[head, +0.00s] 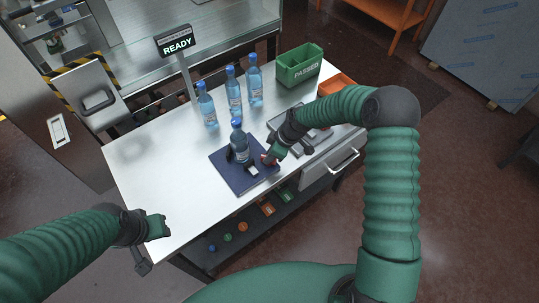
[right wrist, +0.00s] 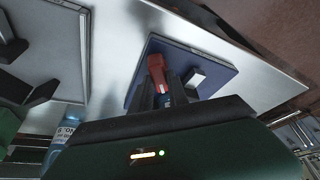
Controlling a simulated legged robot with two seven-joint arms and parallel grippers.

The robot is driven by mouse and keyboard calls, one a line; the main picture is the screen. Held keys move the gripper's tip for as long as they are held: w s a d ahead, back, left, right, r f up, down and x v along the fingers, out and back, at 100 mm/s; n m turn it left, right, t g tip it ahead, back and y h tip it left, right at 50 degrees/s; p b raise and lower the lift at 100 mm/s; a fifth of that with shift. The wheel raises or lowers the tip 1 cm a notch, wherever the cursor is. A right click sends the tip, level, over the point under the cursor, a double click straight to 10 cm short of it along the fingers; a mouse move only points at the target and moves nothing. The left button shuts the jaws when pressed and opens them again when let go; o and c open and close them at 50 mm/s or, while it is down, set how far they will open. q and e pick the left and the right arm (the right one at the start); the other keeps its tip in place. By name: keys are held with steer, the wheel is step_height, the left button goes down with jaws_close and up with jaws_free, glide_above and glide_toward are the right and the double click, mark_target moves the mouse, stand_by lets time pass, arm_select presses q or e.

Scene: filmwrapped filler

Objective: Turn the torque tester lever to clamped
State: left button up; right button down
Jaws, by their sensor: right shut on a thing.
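The torque tester (head: 232,180) is a dark blue plate on the white table, with a bottle (head: 239,147) standing upright on it. It also shows in the right wrist view (right wrist: 215,62). Its red lever (right wrist: 156,66) lies between the fingers of my right gripper (right wrist: 162,92), which is shut on it. In the head view the right gripper (head: 272,157) is at the tester's right edge and mostly hides the lever. I cannot read the lever's exact angle. My left gripper (head: 158,228) is empty over the table's front left edge; its finger gap is unclear.
Three bottles (head: 232,92) stand behind the tester, near a READY sign (head: 176,46). A green PASSED bin (head: 299,66) and an orange bin (head: 336,85) are at the back right. A grey tray (head: 318,138) lies right of the tester. The table's left side (head: 150,160) is clear.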

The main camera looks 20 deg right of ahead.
steer(key=shift+m+t, duration=0.4)
steer(key=shift+m, duration=0.4)
steer(key=m+h+b, duration=0.1)
steer(key=m, duration=0.2)
steer(key=shift+m+t, duration=0.4)
steer(key=m+h, duration=0.1)
steer(key=m, duration=0.2)
steer(key=shift+s+a+m+t+h, duration=0.1)
steer(key=shift+a+m+t+h, duration=0.1)
steer(key=shift+m+t+h, duration=0.15)
steer(key=m+h+p, duration=0.1)
steer(key=m, duration=0.1)
steer(key=m+p, duration=0.1)
steer(key=m, duration=0.1)
steer(key=shift+a+r+h+p, duration=0.1)
steer(key=shift+r+h+p, duration=0.05)
steer(key=shift+h+p, duration=0.2)
steer(key=shift+m+h+p, duration=0.5)
steer(key=shift+m+p, duration=0.25)
steer(key=shift+m, duration=0.6)
steer(key=shift+s+f+m, duration=0.1)
steer(key=shift+f+m, duration=0.15)
steer(key=shift+m, duration=0.05)
steer(key=c, duration=1.3)
jaws_free()
